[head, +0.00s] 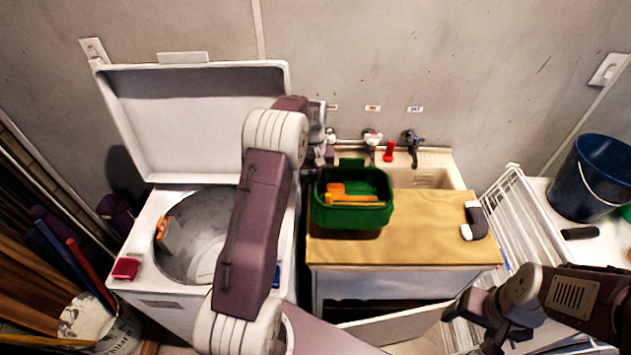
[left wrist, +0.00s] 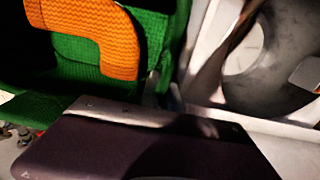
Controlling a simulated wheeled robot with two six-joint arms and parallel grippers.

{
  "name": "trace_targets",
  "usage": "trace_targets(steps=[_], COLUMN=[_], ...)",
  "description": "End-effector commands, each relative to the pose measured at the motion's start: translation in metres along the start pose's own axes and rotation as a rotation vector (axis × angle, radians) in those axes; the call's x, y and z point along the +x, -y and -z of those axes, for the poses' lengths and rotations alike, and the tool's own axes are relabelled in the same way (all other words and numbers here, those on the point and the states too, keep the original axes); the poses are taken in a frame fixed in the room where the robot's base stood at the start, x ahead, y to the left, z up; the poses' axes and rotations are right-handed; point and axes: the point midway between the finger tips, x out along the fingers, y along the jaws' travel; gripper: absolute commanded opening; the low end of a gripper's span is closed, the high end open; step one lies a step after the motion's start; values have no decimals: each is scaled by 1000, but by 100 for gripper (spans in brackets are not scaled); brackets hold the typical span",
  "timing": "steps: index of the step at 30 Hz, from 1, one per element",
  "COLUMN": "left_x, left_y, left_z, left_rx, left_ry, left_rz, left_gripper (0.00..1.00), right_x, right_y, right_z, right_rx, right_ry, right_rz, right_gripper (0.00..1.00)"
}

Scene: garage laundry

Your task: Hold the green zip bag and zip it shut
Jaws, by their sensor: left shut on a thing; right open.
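The green zip bag (head: 352,216) is a box-shaped bag with its top open, at the back left of the wooden counter. An orange thing (head: 350,188) shows inside it. My left gripper (head: 319,158) is shut on the bag at its back left edge; its fingertips are partly hidden. In the left wrist view the green bag (left wrist: 110,62) and the orange thing (left wrist: 95,38) fill the upper left, close to the gripper. My right gripper (head: 480,325) is open and empty at the lower right, well away from the bag. I cannot make out the zip pull.
The wooden counter (head: 425,235) is bare right of the bag, apart from a black-and-white object (head: 474,221) near its right edge. A sink (head: 425,177) lies behind. An open washer (head: 150,270) stands left, a white rack (head: 515,215) right.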

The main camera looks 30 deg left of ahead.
Motion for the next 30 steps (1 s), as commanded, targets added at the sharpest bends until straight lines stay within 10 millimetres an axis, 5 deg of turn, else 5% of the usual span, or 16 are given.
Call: trace_targets(steps=[30], left_x=[38], left_y=[1], left_z=[0], left_rx=[0], left_ry=[1], left_rz=[0], left_gripper=[0], right_x=[21], right_y=[0], right_z=[-2], right_rx=[0], right_ry=[0], right_rz=[0], right_gripper=[74])
